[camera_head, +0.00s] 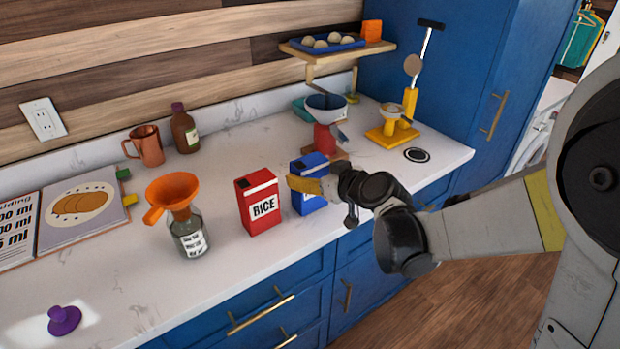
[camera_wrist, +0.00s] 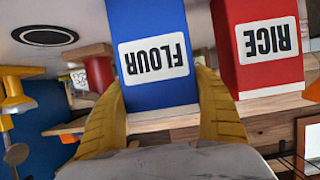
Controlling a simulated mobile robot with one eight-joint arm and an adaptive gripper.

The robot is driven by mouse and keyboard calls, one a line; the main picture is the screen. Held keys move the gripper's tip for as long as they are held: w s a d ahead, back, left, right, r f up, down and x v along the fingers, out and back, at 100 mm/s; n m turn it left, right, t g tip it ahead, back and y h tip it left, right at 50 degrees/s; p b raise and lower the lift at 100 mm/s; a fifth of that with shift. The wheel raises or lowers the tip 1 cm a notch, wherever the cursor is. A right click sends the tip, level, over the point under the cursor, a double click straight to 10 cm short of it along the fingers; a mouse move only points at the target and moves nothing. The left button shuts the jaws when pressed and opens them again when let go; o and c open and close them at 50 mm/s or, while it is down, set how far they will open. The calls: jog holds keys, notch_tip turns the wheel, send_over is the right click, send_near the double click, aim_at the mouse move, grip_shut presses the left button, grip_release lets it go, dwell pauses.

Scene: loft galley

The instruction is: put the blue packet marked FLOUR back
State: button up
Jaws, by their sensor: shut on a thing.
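The blue packet marked FLOUR (camera_head: 309,196) is on the counter, just right of the red packet marked RICE (camera_head: 258,202). My gripper (camera_head: 304,184) is shut on the blue packet, and the near yellow finger covers part of it in the head view. In the wrist view the FLOUR label on the blue packet (camera_wrist: 152,58) faces the camera upside down between the two yellow fingers (camera_wrist: 158,100). The red packet (camera_wrist: 262,45) is close beside it there. I cannot tell whether the blue packet touches the counter.
A red scale with a grey bowl (camera_head: 326,108) stands behind the packets. A bottle with an orange funnel (camera_head: 188,232) is left of the RICE packet. A yellow stand (camera_head: 391,134) and black ring (camera_head: 417,155) are at right. The front left counter is mostly clear, with a purple knob (camera_head: 64,321).

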jog(key=shift+r, duration=0.1)
jog(key=o, duration=0.9)
jog(key=shift+f, duration=0.25)
jog(key=o, duration=0.5)
jog(key=shift+r, duration=0.1)
